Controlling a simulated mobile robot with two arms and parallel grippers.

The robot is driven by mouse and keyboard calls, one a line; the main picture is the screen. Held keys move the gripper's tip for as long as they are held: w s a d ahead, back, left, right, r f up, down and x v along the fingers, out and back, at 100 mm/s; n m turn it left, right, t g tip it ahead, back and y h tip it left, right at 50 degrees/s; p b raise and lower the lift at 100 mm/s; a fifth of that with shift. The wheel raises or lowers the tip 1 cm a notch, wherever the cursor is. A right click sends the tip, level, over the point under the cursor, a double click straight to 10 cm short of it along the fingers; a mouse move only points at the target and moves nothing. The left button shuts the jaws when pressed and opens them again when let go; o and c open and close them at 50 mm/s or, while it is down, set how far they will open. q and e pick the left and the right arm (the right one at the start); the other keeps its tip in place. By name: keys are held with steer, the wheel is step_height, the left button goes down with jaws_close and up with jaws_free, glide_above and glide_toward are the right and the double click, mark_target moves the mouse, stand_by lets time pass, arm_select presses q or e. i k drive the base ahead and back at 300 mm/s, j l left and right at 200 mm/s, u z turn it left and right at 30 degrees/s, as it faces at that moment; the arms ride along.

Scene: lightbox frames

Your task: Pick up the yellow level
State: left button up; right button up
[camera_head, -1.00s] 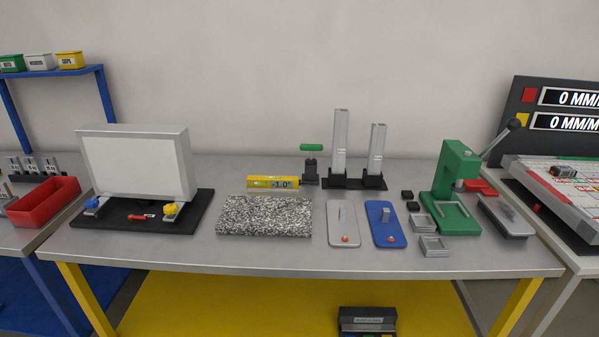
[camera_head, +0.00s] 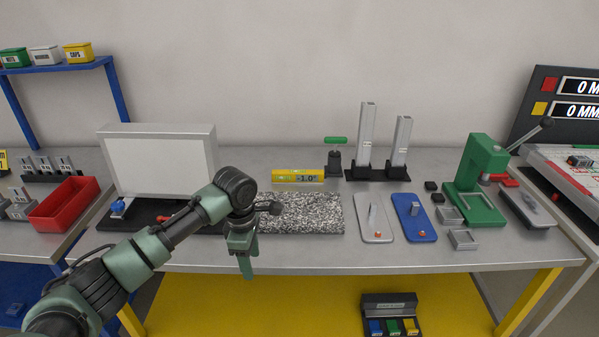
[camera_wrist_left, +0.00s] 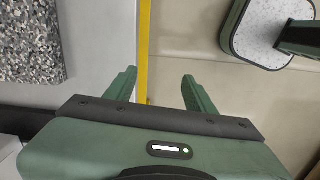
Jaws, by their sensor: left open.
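The yellow level (camera_head: 298,176) lies at the back of the grey table, just behind the speckled granite slab (camera_head: 300,213). My left gripper (camera_head: 246,268) points down in front of the table's front edge, left of and nearer than the level, and holds nothing. In the left wrist view my left gripper (camera_wrist_left: 158,92) has its two green fingers apart with nothing between them. The granite slab (camera_wrist_left: 30,42) shows at the upper left there, and the level is not in that view. My right gripper is not in view.
A white lightbox (camera_head: 160,160) stands on a black base at left, partly behind my arm. Right of the level are a green-topped tool (camera_head: 335,155), two grey posts (camera_head: 366,135), grey and blue plates (camera_head: 414,218) and a green press (camera_head: 478,180).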

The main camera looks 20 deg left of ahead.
mark_target(306, 177)
steer(key=i, duration=1.6)
